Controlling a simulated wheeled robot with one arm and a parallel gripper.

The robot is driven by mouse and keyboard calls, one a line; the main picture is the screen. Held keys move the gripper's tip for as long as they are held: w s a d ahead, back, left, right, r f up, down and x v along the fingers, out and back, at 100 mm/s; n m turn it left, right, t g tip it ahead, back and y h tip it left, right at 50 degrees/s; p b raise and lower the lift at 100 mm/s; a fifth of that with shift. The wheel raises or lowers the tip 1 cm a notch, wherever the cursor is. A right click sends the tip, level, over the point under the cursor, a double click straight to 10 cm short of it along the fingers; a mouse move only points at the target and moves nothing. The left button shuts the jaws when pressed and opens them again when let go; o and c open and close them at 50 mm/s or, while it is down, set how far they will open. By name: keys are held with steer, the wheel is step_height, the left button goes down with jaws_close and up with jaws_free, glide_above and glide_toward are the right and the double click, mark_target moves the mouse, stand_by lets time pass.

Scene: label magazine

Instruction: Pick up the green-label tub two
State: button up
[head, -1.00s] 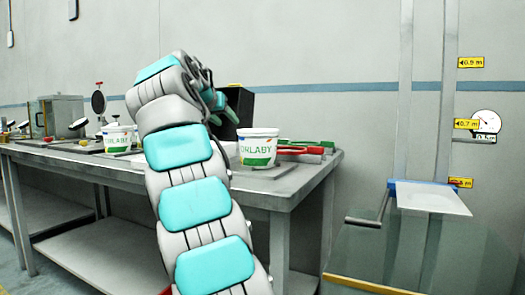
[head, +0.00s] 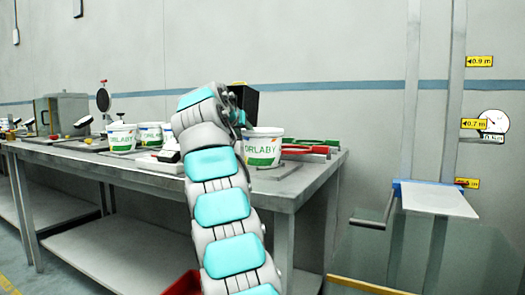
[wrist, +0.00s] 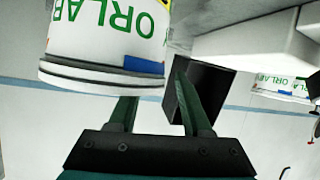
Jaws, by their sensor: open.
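A white tub with green ORLABY lettering (head: 264,150) stands upright near the right end of the bench, just right of my arm. Three similar tubs, a left one (head: 121,138), a middle one (head: 151,136) and one partly behind my arm (head: 168,132), stand further left. I cannot tell which is number two. My gripper (head: 241,118) is by the upper left of the right-hand tub, partly hidden by my wrist. In the wrist view my open gripper (wrist: 154,88) has a tub's rim and green lettering (wrist: 108,50) close beyond its fingers, with nothing held.
A black box (head: 246,98) stands behind the right-hand tub. Red and green items (head: 308,149) lie to its right on the bench (head: 285,190). A grey cabinet (head: 62,114) is at the far left. A small platform (head: 437,201) on a post stands right of the bench.

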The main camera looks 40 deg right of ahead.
steer(key=shift+w+d+f, duration=0.2)
steer(key=shift+w+d, duration=0.15)
steer(key=shift+d, duration=0.15)
jaws_close()
stand_by(1.1)
